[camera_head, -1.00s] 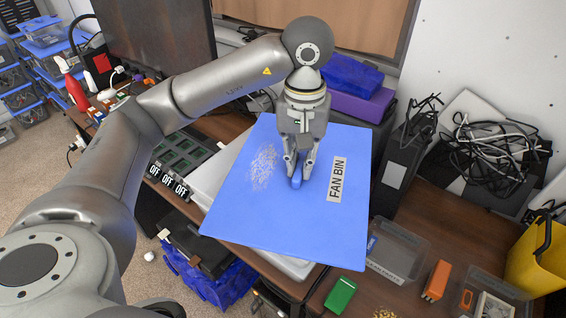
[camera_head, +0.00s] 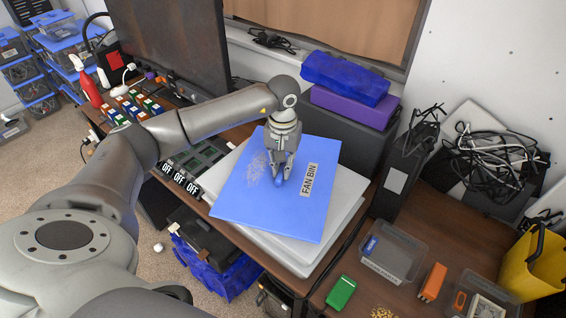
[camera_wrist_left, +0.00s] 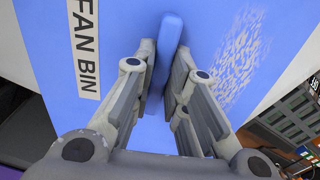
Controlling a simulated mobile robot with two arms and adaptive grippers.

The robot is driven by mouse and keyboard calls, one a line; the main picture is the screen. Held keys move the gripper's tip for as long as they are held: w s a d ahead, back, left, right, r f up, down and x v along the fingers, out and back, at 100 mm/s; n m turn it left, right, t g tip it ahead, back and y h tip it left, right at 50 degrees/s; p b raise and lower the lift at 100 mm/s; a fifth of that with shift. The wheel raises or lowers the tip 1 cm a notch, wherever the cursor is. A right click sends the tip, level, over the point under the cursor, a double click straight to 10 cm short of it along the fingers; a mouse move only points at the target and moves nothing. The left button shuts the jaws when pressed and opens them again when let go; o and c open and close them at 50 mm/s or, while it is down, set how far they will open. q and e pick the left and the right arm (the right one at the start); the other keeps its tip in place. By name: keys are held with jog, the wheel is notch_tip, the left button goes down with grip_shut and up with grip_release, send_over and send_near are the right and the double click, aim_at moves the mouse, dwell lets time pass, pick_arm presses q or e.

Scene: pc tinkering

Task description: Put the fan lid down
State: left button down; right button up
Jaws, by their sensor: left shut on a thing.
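The fan lid (camera_head: 262,216) is a flat blue panel with a white "FAN BIN" label, a pale speckled patch and a small blue handle in its middle. My left gripper (camera_head: 281,181) is above the lid, with its fingers pointing down, shut on the handle. In the left wrist view the handle (camera_wrist_left: 165,45) stands between the two fingers. The lid lies over, or very close above, a white box-like surface (camera_head: 328,228); I cannot tell whether they touch all round. My right gripper is not in view.
Switches marked OFF (camera_head: 180,178) are left of the lid. A clear bin (camera_head: 392,254), a green block (camera_head: 341,292) and an orange block (camera_head: 433,281) are to the right. Blue (camera_head: 345,78) and purple (camera_head: 352,106) boxes stand behind, beside a dark tower (camera_head: 402,180).

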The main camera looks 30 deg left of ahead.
pick_arm(q)
jog(key=shift+f, duration=0.4)
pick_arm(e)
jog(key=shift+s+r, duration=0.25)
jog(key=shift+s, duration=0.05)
pick_arm(q)
jog(key=shift+f, duration=0.1)
jog(key=c, duration=1.5)
grip_release()
jog(key=shift+o, duration=0.2)
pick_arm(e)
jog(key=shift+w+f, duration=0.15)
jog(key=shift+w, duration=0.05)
